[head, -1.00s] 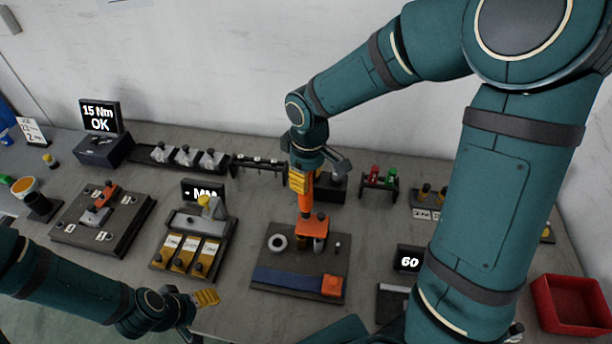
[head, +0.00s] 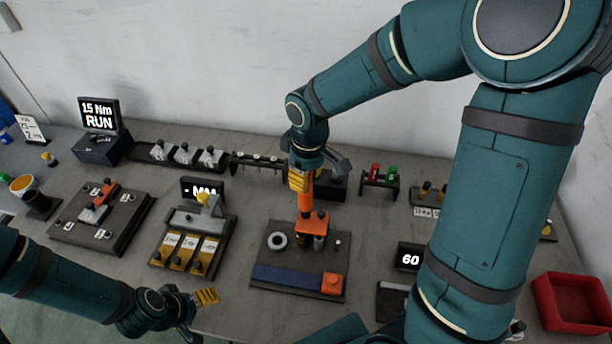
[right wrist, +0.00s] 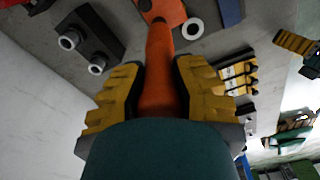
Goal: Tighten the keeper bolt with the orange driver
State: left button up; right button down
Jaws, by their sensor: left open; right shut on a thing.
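My right gripper (head: 300,180) is shut on the orange driver (head: 306,200), which stands upright over an orange block (head: 312,222) on the dark fixture plate (head: 260,245). In the right wrist view the two yellow fingers (right wrist: 158,88) clasp both sides of the driver (right wrist: 159,60). The driver's tip meets or nearly meets the block; the keeper bolt is hidden there. My left gripper (head: 200,300) is open and empty, low at the front left of the table. The torque display (head: 99,115) reads "15 Nm RUN".
The plate also carries a pale ring (head: 277,241), a blue strip and a second orange block (head: 332,283). A fixture with several yellow-labelled slots (head: 210,222) stands to its left. A red bin (head: 575,305) is at the far right. Racks line the back.

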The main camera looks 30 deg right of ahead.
pick_arm(q)
jog(key=shift+f, duration=0.25)
pick_arm(e)
jog(key=shift+s+f, duration=0.1)
jog(key=shift+f, duration=0.3)
dwell(0.9)
pick_arm(q)
jog(key=shift+r, duration=0.1)
pick_arm(e)
jog(key=shift+r, duration=0.1)
pick_arm(q)
jog(key=shift+r+p, duration=1.75)
jog(key=shift+r, duration=0.15)
pick_arm(e)
jog(key=shift+r, duration=2.55)
pick_arm(q)
jog(key=shift+f, duration=0.15)
pick_arm(e)
jog(key=shift+f, duration=0.15)
